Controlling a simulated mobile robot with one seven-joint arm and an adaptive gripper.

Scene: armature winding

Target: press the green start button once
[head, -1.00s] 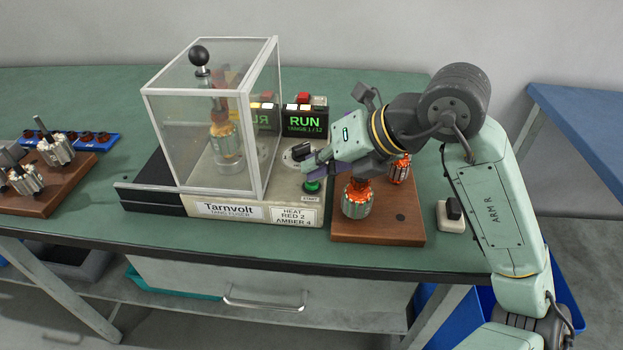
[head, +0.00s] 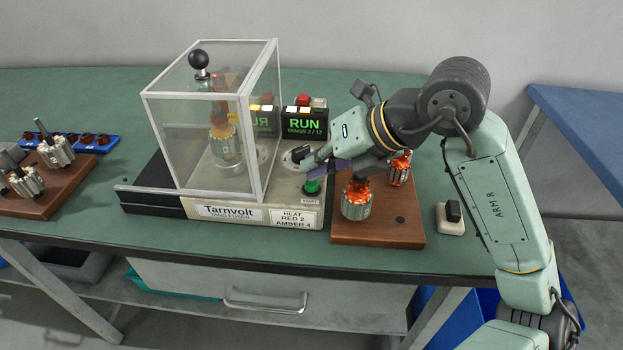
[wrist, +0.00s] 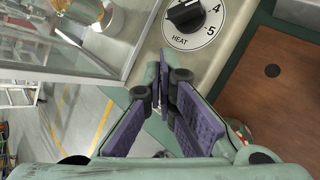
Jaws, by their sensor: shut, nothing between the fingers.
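The green start button (head: 312,186) stands at the front right corner of the Tarnvolt tang fuser (head: 262,212). My gripper (head: 306,168) is shut and empty, its fingertips just above the button. I cannot tell whether they touch it. In the wrist view my gripper (wrist: 166,70) shows purple pads closed together, and the button is hidden. The display (head: 305,126) behind reads RUN in green, with a small line of text under it. The clear guard box (head: 210,130) is down over an armature (head: 226,146) inside the machine.
A heat dial (wrist: 184,12) lies just ahead of my fingertips. A wooden board (head: 385,232) with copper-wound armatures stands right of the machine. A small white box with a black switch (head: 452,222) is farther right. Another board (head: 40,200) with armatures sits at the left.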

